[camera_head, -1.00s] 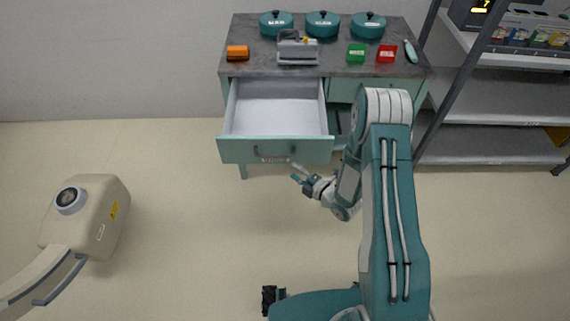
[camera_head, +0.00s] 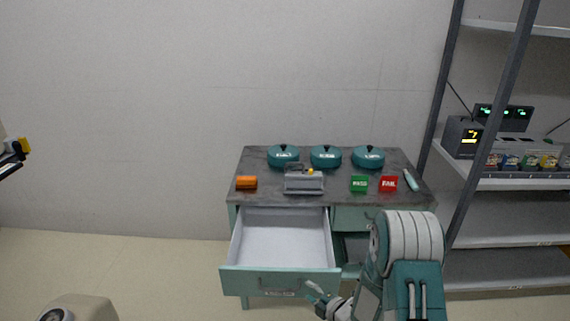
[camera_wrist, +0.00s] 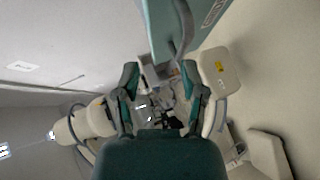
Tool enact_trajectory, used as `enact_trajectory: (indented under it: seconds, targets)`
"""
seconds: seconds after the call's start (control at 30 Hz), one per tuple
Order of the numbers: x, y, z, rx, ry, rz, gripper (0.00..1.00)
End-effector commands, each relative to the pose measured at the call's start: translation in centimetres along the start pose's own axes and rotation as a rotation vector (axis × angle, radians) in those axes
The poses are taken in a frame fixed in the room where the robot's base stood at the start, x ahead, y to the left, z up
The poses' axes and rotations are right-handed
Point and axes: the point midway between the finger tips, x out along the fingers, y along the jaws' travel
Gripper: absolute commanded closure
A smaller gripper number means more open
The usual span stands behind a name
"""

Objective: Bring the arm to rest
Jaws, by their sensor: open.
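My gripper (camera_head: 318,297) is at the bottom of the head view, just in front of the open drawer (camera_head: 281,281) of the cart. In the wrist view my gripper (camera_wrist: 163,95) has its two fingers apart, with nothing held between them. The drawer front and its handle show at the top of the wrist view (camera_wrist: 180,30), close to the fingers but apart from them as far as I can tell. The drawer looks empty. My arm is folded at the lower right of the head view, and its lower part is out of frame.
The cart top (camera_head: 340,199) holds three teal lidded pots (camera_head: 326,157), an orange block (camera_head: 246,183), a grey device (camera_head: 304,182), a green PASS block (camera_head: 359,184) and a red FAIL block (camera_head: 389,184). A shelf rack (camera_head: 510,184) stands at right.

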Motion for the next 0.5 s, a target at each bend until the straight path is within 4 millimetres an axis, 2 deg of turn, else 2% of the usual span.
enact_trajectory:
  seconds: [0.03, 0.27, 0.5]
  targets:
    - [-0.2, 1.8, 0.5, 0.014, -0.035, -0.019, 0.46]
    - [-2.4, 8.1, 2.4, 0.155, -0.225, -0.109, 0.46]
    - [-6.8, 13.9, 3.0, 0.355, -0.432, -0.15, 0.46]
